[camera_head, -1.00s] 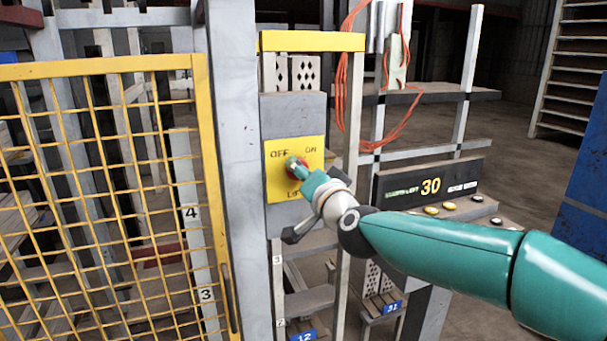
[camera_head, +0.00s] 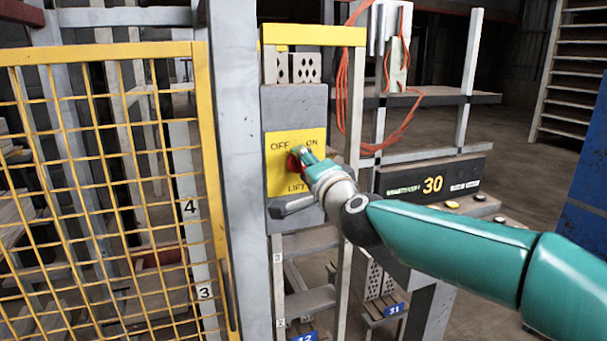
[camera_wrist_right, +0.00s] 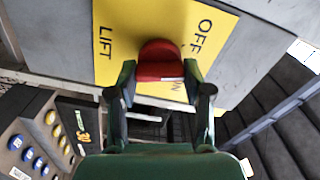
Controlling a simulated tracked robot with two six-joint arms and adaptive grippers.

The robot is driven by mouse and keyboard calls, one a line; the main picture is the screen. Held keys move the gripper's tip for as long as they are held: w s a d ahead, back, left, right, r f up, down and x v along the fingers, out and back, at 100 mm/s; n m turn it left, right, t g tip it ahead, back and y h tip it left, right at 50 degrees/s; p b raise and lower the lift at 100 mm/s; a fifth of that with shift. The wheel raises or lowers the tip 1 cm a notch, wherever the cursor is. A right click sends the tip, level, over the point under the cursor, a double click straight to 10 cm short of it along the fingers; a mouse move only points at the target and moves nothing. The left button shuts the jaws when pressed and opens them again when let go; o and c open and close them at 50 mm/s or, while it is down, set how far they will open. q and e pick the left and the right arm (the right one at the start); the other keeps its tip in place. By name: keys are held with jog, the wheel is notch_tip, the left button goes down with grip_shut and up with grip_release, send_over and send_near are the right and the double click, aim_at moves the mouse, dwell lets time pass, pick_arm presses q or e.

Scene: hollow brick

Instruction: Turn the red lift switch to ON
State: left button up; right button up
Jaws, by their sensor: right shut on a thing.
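The red lift switch (camera_head: 293,163) sits on a yellow plate (camera_head: 280,182) marked OFF at upper left, ON at upper right and LIFT below. My right gripper (camera_head: 304,156) is at the switch, with its fingers covering much of it. In the right wrist view the red switch (camera_wrist_right: 158,62) lies between the two fingers of my right gripper (camera_wrist_right: 160,76), which are shut on it. Its near end lies close to the partly hidden ON label; the exact angle is hard to tell. My left gripper is not in view.
A yellow mesh gate (camera_head: 110,180) stands at the left beside a grey post (camera_head: 237,170). An orange cable (camera_head: 343,100) hangs right of the switch box.

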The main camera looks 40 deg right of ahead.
jog(key=shift+w+f+m+b, duration=0.15)
jog(key=shift+m+b, duration=0.6)
jog(key=shift+m, duration=1.35)
jog(key=shift+s+f+m+b, duration=0.2)
jog(key=shift+m+b, duration=0.55)
jog(key=shift+m, duration=1.35)
jog(key=shift+w+f+m+b, duration=0.2)
jog(key=shift+m+b, duration=0.55)
jog(key=shift+m, duration=1.35)
jog(key=o, duration=1.2)
jog(key=shift+c, duration=0.2)
jog(key=shift+r, duration=0.15)
jog(key=shift+s, duration=0.25)
